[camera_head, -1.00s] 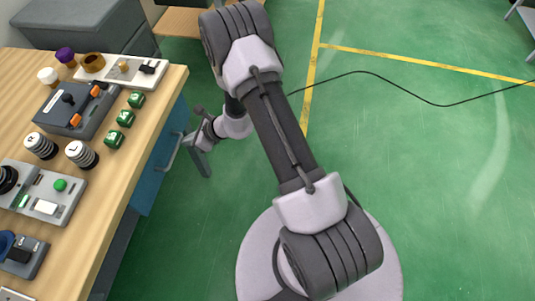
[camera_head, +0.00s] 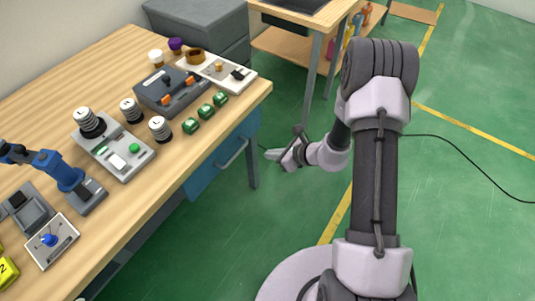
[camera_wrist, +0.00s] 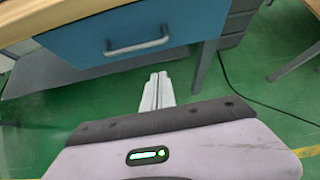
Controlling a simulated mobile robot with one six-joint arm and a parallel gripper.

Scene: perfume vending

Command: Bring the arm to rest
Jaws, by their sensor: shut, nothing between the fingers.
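My gripper (camera_head: 275,154) hangs at the end of my folded arm, beside the right end of the wooden workbench (camera_head: 120,65) and below its top. In the wrist view my gripper (camera_wrist: 156,82) shows its two fingers together with nothing between them. The fingers point toward the blue drawer (camera_wrist: 140,32) with its metal handle (camera_wrist: 137,47). The drawer also shows in the head view (camera_head: 222,160), to the left of my gripper. The gripper looks apart from the bench and its leg.
A second table (camera_head: 290,40) stands behind. Green floor to the right is open, with a black cable (camera_head: 470,165).

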